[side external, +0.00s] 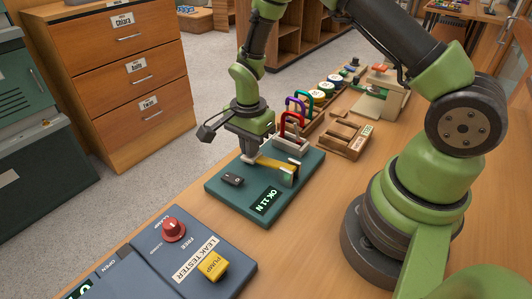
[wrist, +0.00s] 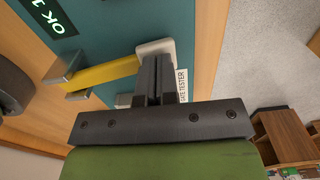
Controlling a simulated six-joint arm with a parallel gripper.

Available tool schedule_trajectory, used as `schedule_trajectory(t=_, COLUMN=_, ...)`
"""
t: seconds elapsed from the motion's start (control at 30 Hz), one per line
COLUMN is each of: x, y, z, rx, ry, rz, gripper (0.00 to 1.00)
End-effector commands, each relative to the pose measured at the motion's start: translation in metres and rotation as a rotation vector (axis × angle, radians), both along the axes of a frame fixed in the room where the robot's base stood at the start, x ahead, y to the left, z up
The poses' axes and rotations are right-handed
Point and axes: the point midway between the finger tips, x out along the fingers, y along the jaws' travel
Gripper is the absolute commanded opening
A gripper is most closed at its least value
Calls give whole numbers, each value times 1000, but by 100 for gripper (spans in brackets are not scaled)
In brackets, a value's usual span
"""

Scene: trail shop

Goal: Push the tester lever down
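The gate tester is a teal box (side external: 228,203) on the bench, with a lit display (side external: 267,201) reading "OK 11 N" and a small black switch (side external: 233,179). Its yellow lever (side external: 275,164) lies across the top at the far side, close to level. The lever also shows in the wrist view (wrist: 108,73), with a pale grey block (wrist: 155,47) at its end by my fingers. My gripper (side external: 251,152) points down at that end, fingers together and nothing seen between them. The fingertips (wrist: 157,65) overlap the block in the wrist view; I cannot tell whether they touch.
A blue leak tester (side external: 215,245) with a red knob (side external: 173,229) and yellow pump button (side external: 213,265) stands in front. Coloured carabiners (side external: 292,125) stand on a rack behind. A wooden tray (side external: 345,136) lies to the right. Drawers (side external: 125,70) stand beyond the bench.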

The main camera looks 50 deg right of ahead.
Motion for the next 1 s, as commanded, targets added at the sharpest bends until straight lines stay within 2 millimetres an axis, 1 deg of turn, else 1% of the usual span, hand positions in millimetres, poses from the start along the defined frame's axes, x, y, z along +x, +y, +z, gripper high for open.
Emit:
schedule_trajectory(t=0.6, x=0, y=0, z=37, rx=0, ry=-1, rz=0, gripper=0)
schedule_trajectory(t=0.73, x=0, y=0, z=40, rx=0, ry=-1, rz=1, gripper=0)
schedule_trajectory(t=1.0, x=0, y=0, z=41, rx=0, ry=0, rz=1, gripper=0)
